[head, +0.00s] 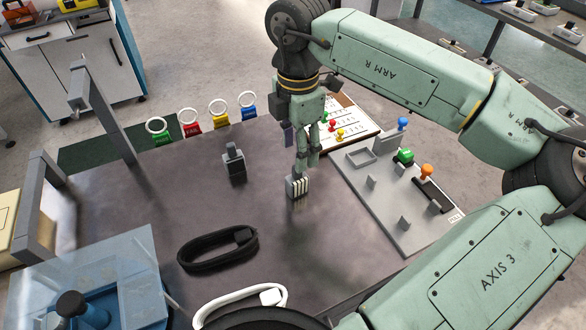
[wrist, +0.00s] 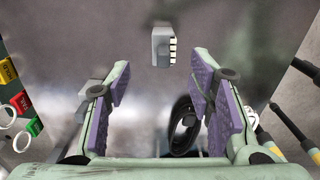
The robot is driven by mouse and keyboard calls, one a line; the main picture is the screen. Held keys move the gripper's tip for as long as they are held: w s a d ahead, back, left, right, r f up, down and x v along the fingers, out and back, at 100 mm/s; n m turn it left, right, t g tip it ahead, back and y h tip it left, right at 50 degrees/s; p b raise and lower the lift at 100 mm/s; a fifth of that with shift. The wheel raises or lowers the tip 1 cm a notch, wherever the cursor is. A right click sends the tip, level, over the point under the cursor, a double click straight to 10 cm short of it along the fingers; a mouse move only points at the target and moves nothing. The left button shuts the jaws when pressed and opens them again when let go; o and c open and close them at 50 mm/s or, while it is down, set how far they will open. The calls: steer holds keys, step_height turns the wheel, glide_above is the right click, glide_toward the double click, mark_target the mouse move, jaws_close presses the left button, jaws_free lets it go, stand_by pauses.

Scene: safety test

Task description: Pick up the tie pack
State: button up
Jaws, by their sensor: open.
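The small grey block with white strips (head: 297,187), which looks like the tie pack, stands on the dark tabletop (head: 170,190). In the wrist view, the tie pack (wrist: 161,47) lies beyond the fingertips, roughly midway between them. My gripper (head: 307,163) is just above the pack in the head view, pointing down, and partly overlaps it there. In the wrist view, the purple-padded fingers of my gripper (wrist: 160,80) are wide apart with nothing held between them. The exact height of the fingertips above the pack is hard to tell.
A dark upright device (head: 234,165) stands left of the pack. A black strap loop (head: 218,250) and a white loop (head: 240,298) lie nearer. A grey panel (head: 385,205) with coloured knobs is at right. Coloured ring tags (head: 191,128) line the back edge. A blue bin (head: 90,280) is front left.

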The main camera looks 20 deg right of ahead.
mark_target(297, 177)
steer(key=f, duration=0.4)
steer(key=shift+s, duration=0.25)
steer(key=shift+f+p, duration=1.2)
steer(key=shift+f, duration=1.6)
jaws_close()
